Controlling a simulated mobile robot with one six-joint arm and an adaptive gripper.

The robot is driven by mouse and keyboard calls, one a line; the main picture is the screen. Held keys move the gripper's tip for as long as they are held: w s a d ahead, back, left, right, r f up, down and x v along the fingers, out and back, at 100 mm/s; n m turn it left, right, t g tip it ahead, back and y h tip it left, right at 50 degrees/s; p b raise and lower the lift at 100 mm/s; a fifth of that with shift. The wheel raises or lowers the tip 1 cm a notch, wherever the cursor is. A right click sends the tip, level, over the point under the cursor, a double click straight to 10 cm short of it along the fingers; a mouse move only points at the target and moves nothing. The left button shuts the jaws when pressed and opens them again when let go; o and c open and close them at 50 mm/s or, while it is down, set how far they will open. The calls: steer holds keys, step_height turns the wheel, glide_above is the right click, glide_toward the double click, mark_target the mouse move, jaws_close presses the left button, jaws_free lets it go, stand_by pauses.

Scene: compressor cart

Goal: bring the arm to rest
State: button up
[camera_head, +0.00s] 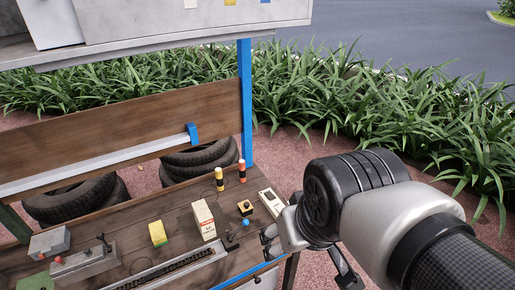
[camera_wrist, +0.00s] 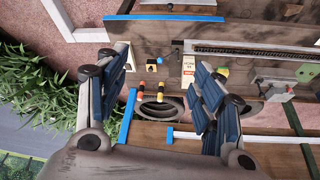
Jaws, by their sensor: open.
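My gripper (camera_wrist: 158,78) is open and empty in the wrist view, its two padded fingers spread apart on either side. Below it the wrist view shows part of the wooden bench (camera_wrist: 228,32). In the head view my arm reaches in from the right, and my gripper (camera_head: 305,258) hangs by the right end of the wooden bench (camera_head: 135,217). The fingers are partly cut off at the lower edge there. I cannot tell the exact height of the fingers above the bench.
On the bench stand a white box (camera_head: 203,220), a yellow block (camera_head: 157,233), two striped cylinders (camera_head: 219,180) (camera_head: 242,172), a yellow-and-black button box (camera_head: 245,208) and a pale device (camera_head: 271,203). A blue post (camera_head: 246,105) rises behind. Tires (camera_head: 70,200) and plants (camera_head: 330,95) lie beyond.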

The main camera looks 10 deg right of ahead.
steer(key=s, duration=0.3)
steer(key=s+f, duration=0.1)
steer(key=shift+s+d, duration=0.25)
steer(key=shift+d, duration=0.15)
